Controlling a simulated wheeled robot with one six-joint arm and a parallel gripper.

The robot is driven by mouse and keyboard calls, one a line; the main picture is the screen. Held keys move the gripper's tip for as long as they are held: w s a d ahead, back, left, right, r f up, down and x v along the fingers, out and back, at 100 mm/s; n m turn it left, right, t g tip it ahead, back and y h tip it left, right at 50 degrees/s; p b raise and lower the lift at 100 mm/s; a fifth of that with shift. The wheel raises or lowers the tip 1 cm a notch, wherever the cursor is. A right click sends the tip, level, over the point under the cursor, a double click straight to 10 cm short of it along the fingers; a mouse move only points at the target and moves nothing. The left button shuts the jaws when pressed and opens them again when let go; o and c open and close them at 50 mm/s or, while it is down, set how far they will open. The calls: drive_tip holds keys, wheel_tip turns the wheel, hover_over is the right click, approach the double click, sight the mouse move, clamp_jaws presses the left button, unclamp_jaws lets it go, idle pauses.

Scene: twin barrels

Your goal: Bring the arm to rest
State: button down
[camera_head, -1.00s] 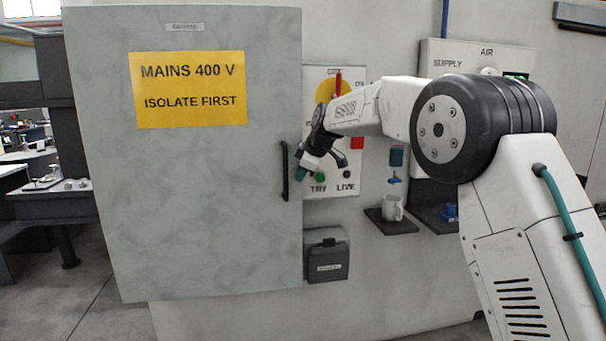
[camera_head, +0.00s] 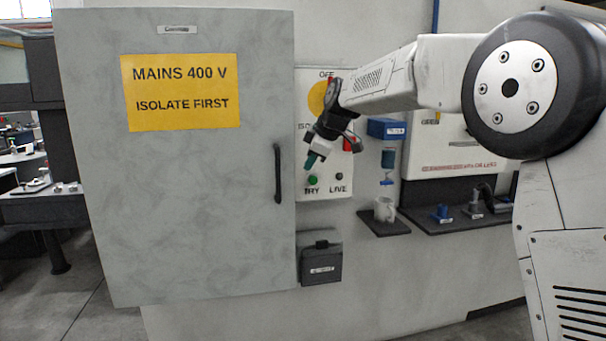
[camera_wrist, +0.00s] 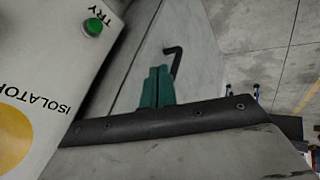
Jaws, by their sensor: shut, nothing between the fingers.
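My gripper (camera_head: 312,160) hangs in front of the isolator panel (camera_head: 306,190), tilted down and left, near the green TRY button (camera_head: 313,180). Its teal fingers (camera_wrist: 157,88) are together and empty in the wrist view. My arm comes in from the right at about the height of the yellow isolator disc and hides part of the panel. The TRY button also shows in the wrist view (camera_wrist: 93,27). Whether the fingers touch the panel I cannot tell, but they look apart from it.
A grey cabinet door (camera_head: 180,200) with a black handle (camera_head: 279,175) is left of my gripper. A dark box (camera_head: 320,264) is below. A white mug (camera_head: 384,209) stands on a dark shelf (camera_head: 385,225) to the right. Open floor shows at lower left.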

drive_tip(key=s+d+f+m+g+h, duration=0.1)
drive_tip(key=s+d+f+m, duration=0.3)
drive_tip(key=s, duration=1.3)
drive_tip(key=s+d+f+m+g+h, duration=0.1)
drive_tip(key=s+d+f+m, duration=0.3)
drive_tip(key=s, duration=1.4)
drive_tip(key=s+d+f+m+g+h, duration=0.2)
drive_tip(key=s+d+m, duration=0.5)
drive_tip(key=s, duration=1.1)
drive_tip(key=d+f, duration=0.1)
drive_tip(key=d, duration=0.3)
drive_tip(key=shift+f+m, duration=0.4)
